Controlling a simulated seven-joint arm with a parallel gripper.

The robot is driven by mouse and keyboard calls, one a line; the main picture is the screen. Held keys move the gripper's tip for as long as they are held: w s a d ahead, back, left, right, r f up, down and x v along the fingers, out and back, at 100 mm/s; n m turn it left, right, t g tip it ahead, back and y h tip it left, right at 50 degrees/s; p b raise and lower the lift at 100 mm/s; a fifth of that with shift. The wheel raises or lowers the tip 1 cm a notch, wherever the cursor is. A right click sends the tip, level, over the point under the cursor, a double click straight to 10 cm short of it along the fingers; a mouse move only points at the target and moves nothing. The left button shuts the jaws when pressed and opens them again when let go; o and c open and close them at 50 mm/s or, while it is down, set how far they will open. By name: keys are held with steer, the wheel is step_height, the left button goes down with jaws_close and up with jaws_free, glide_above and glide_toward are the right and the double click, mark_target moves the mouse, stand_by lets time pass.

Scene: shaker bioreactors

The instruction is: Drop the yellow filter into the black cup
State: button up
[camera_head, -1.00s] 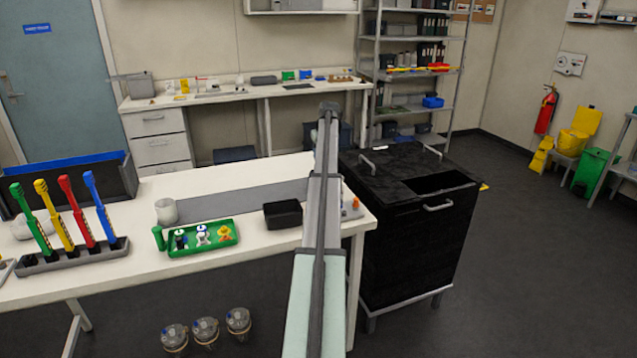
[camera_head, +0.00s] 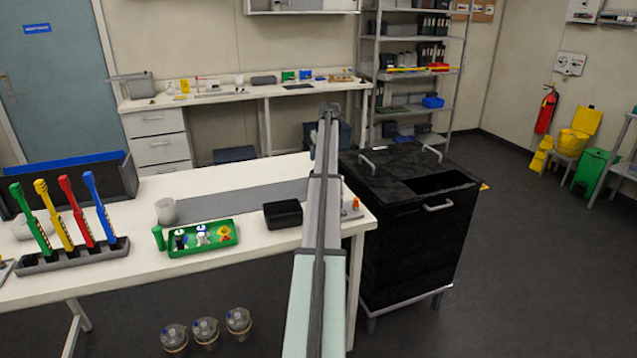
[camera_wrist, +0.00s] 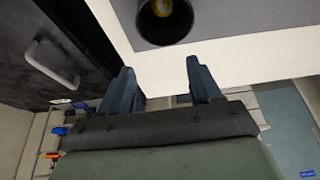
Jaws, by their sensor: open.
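In the wrist view a dark, round, open cup (camera_wrist: 152,32) stands at the top edge, partly cut off. A yellow rounded piece (camera_wrist: 161,7), which looks like the yellow filter, shows inside its mouth. My gripper (camera_wrist: 163,72) is open and empty, its two dark fingers apart and clear of the cup. In the head view my arm hides the cup and the gripper's fingers. A green tray (camera_head: 175,252) on the white table holds small black, white and yellow-orange pieces (camera_head: 224,233).
A black box (camera_head: 282,214) and a whitish beaker (camera_head: 166,211) stand near the tray. A rack (camera_head: 72,258) with several coloured tools is at the left. A black cabinet (camera_head: 415,240) stands right of the white table (camera_head: 130,288). Glass bottles (camera_head: 205,332) are below.

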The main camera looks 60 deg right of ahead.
steer(key=v, duration=1.3)
steer(key=shift+r, duration=0.25)
steer(key=shift+s+a, duration=0.1)
